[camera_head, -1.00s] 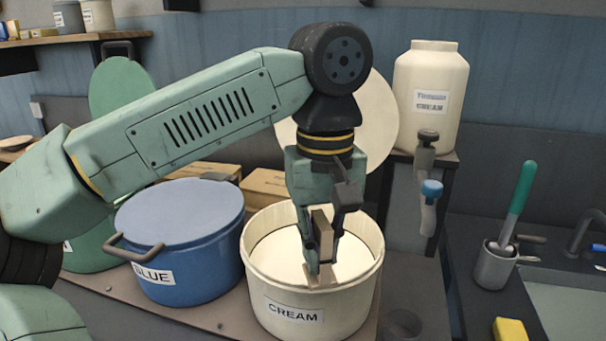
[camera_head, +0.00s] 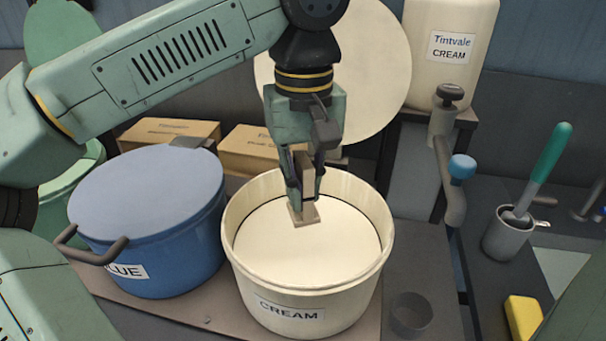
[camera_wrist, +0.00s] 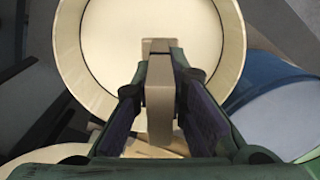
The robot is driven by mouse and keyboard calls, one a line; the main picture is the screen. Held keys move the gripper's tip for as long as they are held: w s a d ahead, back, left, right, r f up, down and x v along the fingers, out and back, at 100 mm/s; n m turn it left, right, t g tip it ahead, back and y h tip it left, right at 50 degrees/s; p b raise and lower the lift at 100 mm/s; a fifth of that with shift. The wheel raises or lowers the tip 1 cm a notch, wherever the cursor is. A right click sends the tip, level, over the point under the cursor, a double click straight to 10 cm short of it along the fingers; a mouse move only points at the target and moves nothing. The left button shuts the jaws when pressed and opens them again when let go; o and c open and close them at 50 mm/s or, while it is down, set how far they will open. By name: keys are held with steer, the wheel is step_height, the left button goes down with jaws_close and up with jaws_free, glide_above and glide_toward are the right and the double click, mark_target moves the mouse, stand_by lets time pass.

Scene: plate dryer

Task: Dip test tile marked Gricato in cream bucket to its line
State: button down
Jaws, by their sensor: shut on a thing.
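My gripper (camera_head: 306,180) points down over the open cream bucket (camera_head: 240,268), which is labelled CREAM and holds pale cream liquid (camera_head: 300,255). The gripper is shut on a small brown-grey tile (camera_head: 304,214), which hangs between the fingers. In the wrist view the tile (camera_wrist: 160,110) sits between both fingers, with the bucket's round opening (camera_wrist: 228,30) beyond it. The tile's lower end shows over the liquid, inside the rim. I cannot tell whether it touches the liquid. No marking or line on the tile can be read.
A blue bucket (camera_head: 160,265) with a lid stands left of the cream bucket. A cream jug with a tap (camera_head: 450,85), cardboard boxes (camera_head: 170,133), a grey cup with a green-handled tool (camera_head: 508,235), a yellow sponge (camera_head: 524,318) and a small dark cup (camera_head: 410,315) stand around.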

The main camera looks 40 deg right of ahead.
steer(key=shift+f, duration=1.3)
step_height(320, 180, down, 11)
steer(key=b, duration=0.8)
steer(key=shift+f, duration=0.2)
steer(key=shift+f+b, duration=0.3)
steer(key=shift+f, duration=0.05)
stand_by(0.6)
stand_by(1.1)
steer(key=shift+r+p, duration=4.4)
steer(key=shift+r, duration=2.75)
